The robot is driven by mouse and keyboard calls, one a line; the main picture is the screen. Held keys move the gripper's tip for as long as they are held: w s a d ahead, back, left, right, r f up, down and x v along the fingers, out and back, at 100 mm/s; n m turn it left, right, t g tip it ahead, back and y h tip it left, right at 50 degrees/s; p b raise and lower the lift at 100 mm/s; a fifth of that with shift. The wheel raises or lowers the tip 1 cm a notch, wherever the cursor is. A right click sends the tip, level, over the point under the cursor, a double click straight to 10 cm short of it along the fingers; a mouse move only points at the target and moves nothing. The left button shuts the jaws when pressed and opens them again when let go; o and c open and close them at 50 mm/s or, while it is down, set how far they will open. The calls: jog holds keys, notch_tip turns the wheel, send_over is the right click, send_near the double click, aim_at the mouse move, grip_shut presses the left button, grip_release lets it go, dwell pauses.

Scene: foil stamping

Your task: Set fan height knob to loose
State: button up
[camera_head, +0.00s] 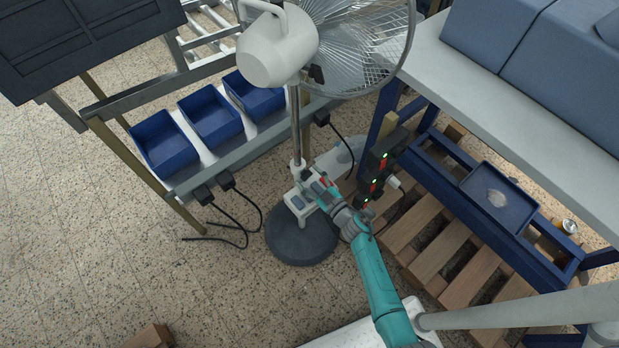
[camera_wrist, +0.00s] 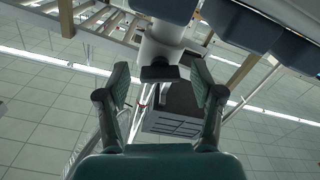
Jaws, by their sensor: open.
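The standing fan (camera_head: 278,48) has a white motor housing, a wire-caged head, a metal pole (camera_head: 296,125) and a round dark base (camera_head: 302,240). A white control box (camera_head: 297,200) with grey buttons sits low on the pole. My gripper (camera_head: 322,188) is beside this box, at its right. In the wrist view my gripper (camera_wrist: 161,82) is open, its two pads apart. A dark knob-like piece (camera_wrist: 159,73) on a white part shows between the pads and looks like the height knob. I cannot tell whether a pad touches it. In the head view the knob is hidden.
Blue bins (camera_head: 165,145) stand on a rack at the left, with black cables below. A power strip (camera_head: 377,178) with green lights is close to my arm's right. A workbench (camera_head: 490,90) and a wooden pallet (camera_head: 440,250) stand at the right.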

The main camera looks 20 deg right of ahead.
jog(key=c, duration=1.1)
jog(key=shift+c, duration=0.2)
jog(key=shift+n, duration=0.3)
jog(key=n, duration=1.3)
jog(key=shift+n, duration=0.3)
jog(key=o, duration=1.1)
jog(key=shift+o, duration=0.2)
